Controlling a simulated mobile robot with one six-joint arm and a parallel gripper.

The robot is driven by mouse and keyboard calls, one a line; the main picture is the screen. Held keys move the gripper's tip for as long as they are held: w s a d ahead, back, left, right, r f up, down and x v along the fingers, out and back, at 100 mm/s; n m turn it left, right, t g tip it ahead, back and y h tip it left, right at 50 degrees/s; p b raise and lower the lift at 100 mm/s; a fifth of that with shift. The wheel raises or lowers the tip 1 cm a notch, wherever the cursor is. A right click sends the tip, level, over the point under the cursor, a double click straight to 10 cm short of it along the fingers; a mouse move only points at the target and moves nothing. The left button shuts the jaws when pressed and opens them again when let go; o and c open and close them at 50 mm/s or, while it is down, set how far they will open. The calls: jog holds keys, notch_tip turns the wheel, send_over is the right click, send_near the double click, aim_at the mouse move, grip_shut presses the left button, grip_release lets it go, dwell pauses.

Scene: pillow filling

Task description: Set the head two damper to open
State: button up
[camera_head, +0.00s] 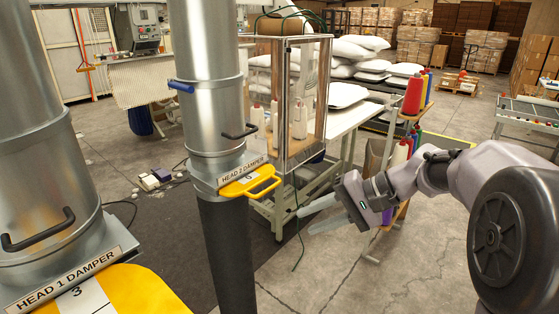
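The head two damper is a yellow slide plate (238,188) with a yellow loop handle (266,181), sticking out to the right from a metal collar. A white label (243,171) above it reads HEAD 2 DAMPER. A dark mark, too small to read surely, shows on the plate. The collar sits on a vertical silver duct (207,115) with a dark hose (231,250) below. My gripper (306,220) is to the right of the handle and slightly lower in the picture, apart from it. Its two pale fingers point left, spread with nothing between them.
Behind the head two duct stand a clear-sided box (301,95) and a workbench (345,122). Thread cones (413,93) stand on a rack behind my arm.

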aim_at(272, 189)
jog(key=w+d+t+y+p, duration=0.25)
jog(key=w+d+y, duration=0.3)
jog(key=w, duration=0.65)
jog(key=shift+g+h, duration=0.25)
jog(key=shift+h, duration=0.1)
jog(key=x, duration=1.1)
jog(key=f+x, duration=0.1)
jog(key=x, duration=0.5)
jog(key=shift+w+a+f, duration=0.1)
jog(key=shift+w+a, duration=0.05)
grip_shut()
